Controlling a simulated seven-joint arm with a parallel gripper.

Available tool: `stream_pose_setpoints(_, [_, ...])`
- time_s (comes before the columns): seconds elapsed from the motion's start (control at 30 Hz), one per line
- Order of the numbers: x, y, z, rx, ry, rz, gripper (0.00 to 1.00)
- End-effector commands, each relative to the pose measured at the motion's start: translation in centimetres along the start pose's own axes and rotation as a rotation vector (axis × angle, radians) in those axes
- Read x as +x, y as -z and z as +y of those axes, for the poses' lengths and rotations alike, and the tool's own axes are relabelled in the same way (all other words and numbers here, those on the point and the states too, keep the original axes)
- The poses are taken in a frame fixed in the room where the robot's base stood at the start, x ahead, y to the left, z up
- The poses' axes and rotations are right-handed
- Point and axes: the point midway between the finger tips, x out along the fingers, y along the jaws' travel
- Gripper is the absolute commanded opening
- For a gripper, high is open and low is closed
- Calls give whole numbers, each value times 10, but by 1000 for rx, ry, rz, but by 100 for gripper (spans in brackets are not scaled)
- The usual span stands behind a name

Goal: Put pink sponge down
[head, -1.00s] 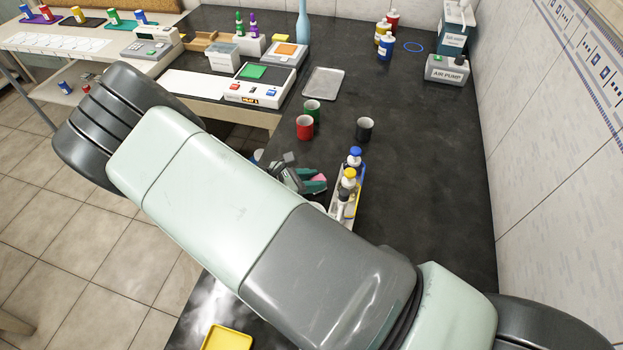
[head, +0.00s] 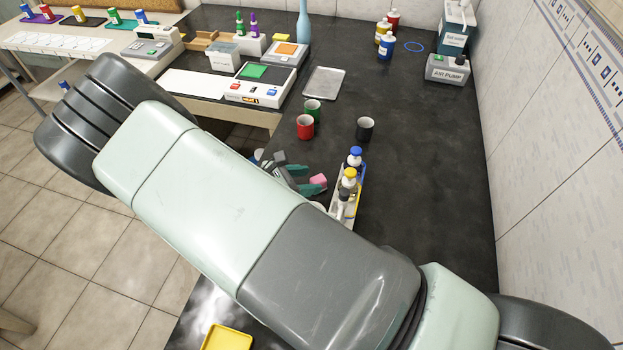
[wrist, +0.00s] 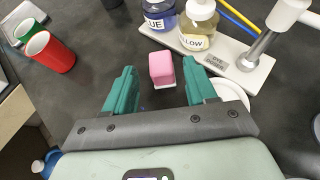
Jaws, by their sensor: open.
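The pink sponge (wrist: 161,67) is a small block resting on the dark bench, between and just beyond my gripper's fingertips in the wrist view. In the head view the sponge (head: 318,181) shows as a small pink patch by the teal fingers. My gripper (wrist: 160,82) is open, with a gap between each teal finger and the sponge. In the head view my gripper (head: 305,180) is low over the bench, left of the dye rack, and partly hidden by my arm.
A white round dish (wrist: 232,92) lies partly behind the right finger. Red (head: 305,127), green (head: 313,108) and black (head: 365,129) cups stand farther back. The right bench is clear.

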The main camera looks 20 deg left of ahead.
Motion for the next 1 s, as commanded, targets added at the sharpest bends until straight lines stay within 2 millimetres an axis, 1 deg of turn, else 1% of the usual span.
stream_pose_setpoints(0.03, [-12, 0, 0, 1, -3, 2, 56])
stream_pose_setpoints(0.2, [-50, 0, 1, 2, -3, 3, 56])
stream_pose_setpoints(0.3, [-69, 0, 0, 1, -1, 2, 56])
stream_pose_setpoints(0.43, [-87, 0, 0, 2, -1, 1, 56])
stream_pose_setpoints(0.6, [-98, 0, 0, 1, 1, 0, 56])
stream_pose_setpoints(0.87, [-98, -2, 0, 8, 6, 4, 56])
stream_pose_setpoints(0.97, [-97, -20, 0, 63, 41, 36, 56])
stream_pose_setpoints(1.0, [-96, -33, 0, 105, 69, 61, 56])
